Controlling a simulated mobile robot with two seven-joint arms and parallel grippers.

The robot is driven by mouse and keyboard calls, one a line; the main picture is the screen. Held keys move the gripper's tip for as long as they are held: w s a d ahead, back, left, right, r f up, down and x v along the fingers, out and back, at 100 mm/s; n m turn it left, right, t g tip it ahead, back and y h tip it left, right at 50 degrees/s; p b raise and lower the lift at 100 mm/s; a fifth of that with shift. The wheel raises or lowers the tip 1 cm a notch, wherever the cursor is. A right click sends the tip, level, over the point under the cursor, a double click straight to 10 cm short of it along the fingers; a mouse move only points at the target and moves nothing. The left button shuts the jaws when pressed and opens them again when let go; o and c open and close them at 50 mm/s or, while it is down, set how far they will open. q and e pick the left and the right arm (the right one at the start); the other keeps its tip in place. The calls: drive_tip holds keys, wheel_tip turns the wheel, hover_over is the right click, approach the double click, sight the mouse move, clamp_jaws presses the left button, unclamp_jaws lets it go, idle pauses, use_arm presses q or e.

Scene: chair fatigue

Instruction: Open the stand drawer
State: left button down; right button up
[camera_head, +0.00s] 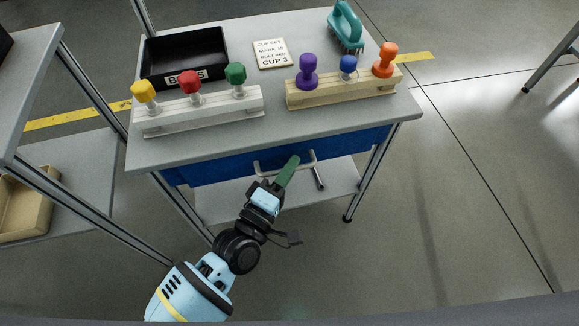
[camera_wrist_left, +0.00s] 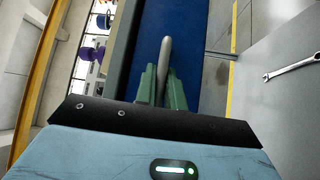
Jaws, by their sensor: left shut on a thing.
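The stand's drawer has a blue front (camera_head: 218,169) under the grey top; it also shows in the left wrist view (camera_wrist_left: 204,30). The front sits below the top's near edge, and I see no open drawer interior. A pale grey bar handle (camera_head: 307,161) crosses its middle. My left gripper (camera_head: 291,165) reaches up from below, its green fingers at the handle. In the left wrist view the gripper (camera_wrist_left: 163,88) has its fingers on either side of the handle (camera_wrist_left: 165,55), shut on it. My right gripper is in neither view.
On the stand top (camera_head: 200,150) are a black bin (camera_head: 185,55), two racks with coloured-knob stamps (camera_head: 200,110) (camera_head: 345,88), a card (camera_head: 272,53) and a teal brush (camera_head: 346,25). A wrench (camera_wrist_left: 290,67) lies on the lower shelf. Another table (camera_head: 35,60) stands left.

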use_arm(q)
drive_tip(key=s+d+p, duration=0.2)
drive_tip(key=s, duration=1)
drive_tip(key=s+d+p, duration=0.2)
drive_tip(key=s+d, duration=0.1)
drive_tip(key=s, duration=0.9)
drive_tip(key=shift+s, duration=0.4)
drive_tip(key=c, duration=1.5)
unclamp_jaws()
drive_tip(key=shift+a, duration=0.1)
